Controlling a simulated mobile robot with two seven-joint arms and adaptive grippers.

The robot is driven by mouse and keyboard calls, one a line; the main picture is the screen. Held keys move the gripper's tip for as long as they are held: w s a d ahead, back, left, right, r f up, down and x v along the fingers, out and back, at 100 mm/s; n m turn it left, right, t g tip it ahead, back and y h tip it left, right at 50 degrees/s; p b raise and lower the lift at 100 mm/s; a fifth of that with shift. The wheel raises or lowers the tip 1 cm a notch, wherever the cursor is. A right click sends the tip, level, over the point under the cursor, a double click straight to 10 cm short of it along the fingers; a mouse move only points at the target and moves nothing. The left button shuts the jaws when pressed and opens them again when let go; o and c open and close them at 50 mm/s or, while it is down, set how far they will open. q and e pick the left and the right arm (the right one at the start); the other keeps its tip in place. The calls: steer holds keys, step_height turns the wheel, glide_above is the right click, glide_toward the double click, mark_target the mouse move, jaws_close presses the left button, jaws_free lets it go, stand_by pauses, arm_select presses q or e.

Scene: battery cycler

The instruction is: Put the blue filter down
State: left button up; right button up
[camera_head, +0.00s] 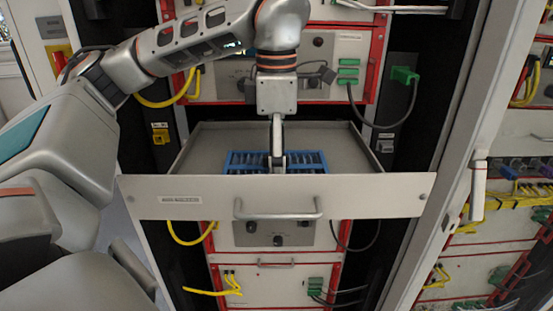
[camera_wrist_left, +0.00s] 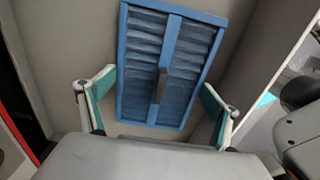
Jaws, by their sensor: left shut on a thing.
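The blue filter (camera_head: 243,160) is a flat blue frame with slatted dark panels and a central bar. It lies inside the pulled-out drawer (camera_head: 345,140), close behind the front panel, whose edge hides its lower part in the head view. My left gripper (camera_head: 277,160) reaches straight down over its middle. I cannot tell whether the filter touches the drawer floor. My right gripper is not in view.
The drawer's front panel (camera_head: 375,197) carries a handle (camera_head: 278,214). Grey drawer floor is free around the filter. Rack units with red edges and green connectors (camera_head: 404,75) stand above and below. Yellow and black cables hang at the sides, and an open rack door (camera_head: 460,130) stands at right.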

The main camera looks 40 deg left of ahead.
arm_select(q)
steer(key=o, duration=0.9)
steer(key=shift+f, duration=0.1)
step_height(320, 180, up, 12)
steer(key=shift+r, duration=0.15)
steer(key=shift+s, duration=0.1)
stand_by(0.5)
